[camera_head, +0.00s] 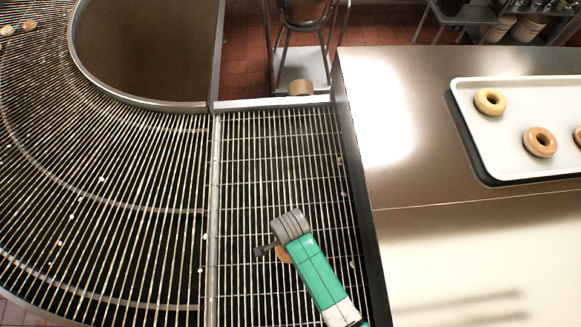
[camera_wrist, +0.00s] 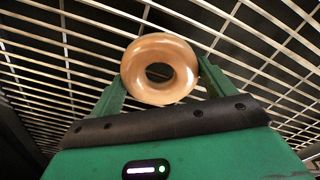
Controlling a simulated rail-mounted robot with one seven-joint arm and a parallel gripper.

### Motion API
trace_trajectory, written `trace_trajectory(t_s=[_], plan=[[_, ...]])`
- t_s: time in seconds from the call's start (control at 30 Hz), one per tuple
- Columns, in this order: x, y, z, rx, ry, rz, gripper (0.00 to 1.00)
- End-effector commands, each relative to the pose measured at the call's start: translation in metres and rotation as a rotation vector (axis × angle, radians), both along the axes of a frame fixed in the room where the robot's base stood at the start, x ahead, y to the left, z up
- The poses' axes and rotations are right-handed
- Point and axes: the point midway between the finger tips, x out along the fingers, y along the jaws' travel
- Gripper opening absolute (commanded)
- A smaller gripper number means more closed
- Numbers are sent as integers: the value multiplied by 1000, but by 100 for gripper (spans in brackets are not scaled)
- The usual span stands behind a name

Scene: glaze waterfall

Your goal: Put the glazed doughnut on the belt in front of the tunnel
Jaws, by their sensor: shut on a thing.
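A shiny tan glazed doughnut (camera_wrist: 160,47) is held between the two green fingers of my gripper (camera_wrist: 160,78) in the wrist view. In the head view, only a small brown edge of the doughnut (camera_head: 284,255) shows beside my gripper (camera_head: 272,250), which hides the rest. Both are over the straight wire grid section (camera_head: 275,150). Whether the doughnut touches the wires cannot be told. A curved wire belt (camera_head: 130,200) adjoins this grid on the left. I cannot make out a tunnel in either view.
A steel worktop (camera_head: 410,180) stands to the right, with a white tray (camera_head: 495,155) holding a pale doughnut (camera_head: 481,101), a brown doughnut (camera_head: 530,143) and part of another. A steel stand (camera_head: 313,70) is behind the grid. The far part of the grid is clear.

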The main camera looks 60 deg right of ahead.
Motion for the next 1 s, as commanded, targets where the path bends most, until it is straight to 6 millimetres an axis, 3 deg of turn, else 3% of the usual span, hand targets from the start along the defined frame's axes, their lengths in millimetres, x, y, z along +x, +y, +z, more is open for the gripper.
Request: trace_trajectory(t_s=[0.23, 0.27, 0.37, 0.6, 0.67, 1.0], plan=[[0, 0, -3, 0, 0, 0, 59], [0, 0, -3, 0, 0, 0, 83], [0, 0, -3, 0, 0, 0, 100], [0, 0, 1, 0, -1, 0, 100], [1, 0, 8, -1, -2, 0, 100], [1, 0, 92, -2, -2, 0, 100]])
